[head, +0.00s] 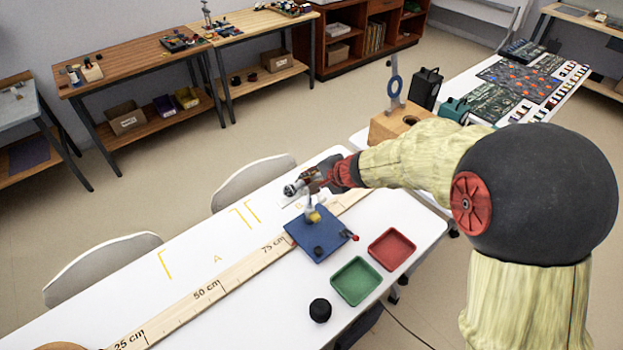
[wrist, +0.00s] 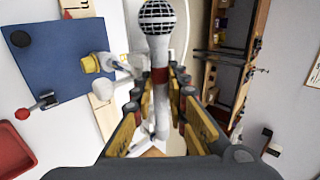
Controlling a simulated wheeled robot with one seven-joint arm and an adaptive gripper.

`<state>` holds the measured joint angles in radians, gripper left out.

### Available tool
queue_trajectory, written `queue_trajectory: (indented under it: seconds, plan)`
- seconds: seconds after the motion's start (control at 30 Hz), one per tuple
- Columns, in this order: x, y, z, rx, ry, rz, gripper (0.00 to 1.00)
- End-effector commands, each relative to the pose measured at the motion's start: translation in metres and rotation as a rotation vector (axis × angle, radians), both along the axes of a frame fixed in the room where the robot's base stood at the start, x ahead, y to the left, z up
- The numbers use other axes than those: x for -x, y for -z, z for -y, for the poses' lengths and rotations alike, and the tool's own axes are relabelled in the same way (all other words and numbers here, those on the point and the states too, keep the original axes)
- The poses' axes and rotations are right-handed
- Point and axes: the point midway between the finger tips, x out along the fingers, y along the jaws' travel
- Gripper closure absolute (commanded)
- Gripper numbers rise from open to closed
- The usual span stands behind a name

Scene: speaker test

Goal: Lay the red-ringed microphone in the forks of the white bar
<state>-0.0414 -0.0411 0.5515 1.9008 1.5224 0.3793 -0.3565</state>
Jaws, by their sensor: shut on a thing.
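The microphone has a round mesh head (head: 290,190), which also shows at the top of the wrist view (wrist: 158,15). Its body is pale, with a red ring (wrist: 160,75) between my fingers. My gripper (head: 314,180) is shut on the microphone, which it holds above the white table. A white upright piece (head: 308,200) with a yellow collar rises from the blue board (head: 322,238), just below my gripper. It lies left of the microphone in the wrist view (wrist: 113,63). It may carry the white bar; I cannot make out the forks clearly.
A wooden ruler (head: 225,283) runs along the table. A red tray (head: 391,249), a green tray (head: 356,281) and a black round object (head: 320,310) lie at the front. A wooden block (head: 399,124) stands behind my arm. The left tabletop is largely clear.

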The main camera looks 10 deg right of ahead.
Motion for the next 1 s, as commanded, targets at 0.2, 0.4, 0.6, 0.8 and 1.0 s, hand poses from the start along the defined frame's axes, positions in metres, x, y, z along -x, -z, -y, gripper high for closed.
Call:
queue_trajectory:
  seconds: [0.2, 0.4, 0.6, 0.8, 1.0]
  plan:
    - [0.0058, 0.0128, -0.0024, 0.004, -0.004, -0.019, 1.00]
    - [0.0062, 0.0127, -0.0032, 0.004, -0.005, -0.019, 1.00]
    - [0.0064, 0.0132, -0.0036, 0.002, -0.006, -0.020, 1.00]
    - [0.0064, 0.0129, -0.0039, 0.002, -0.006, -0.020, 0.85]
    - [0.0064, 0.0127, -0.0042, 0.002, -0.007, -0.020, 0.73]
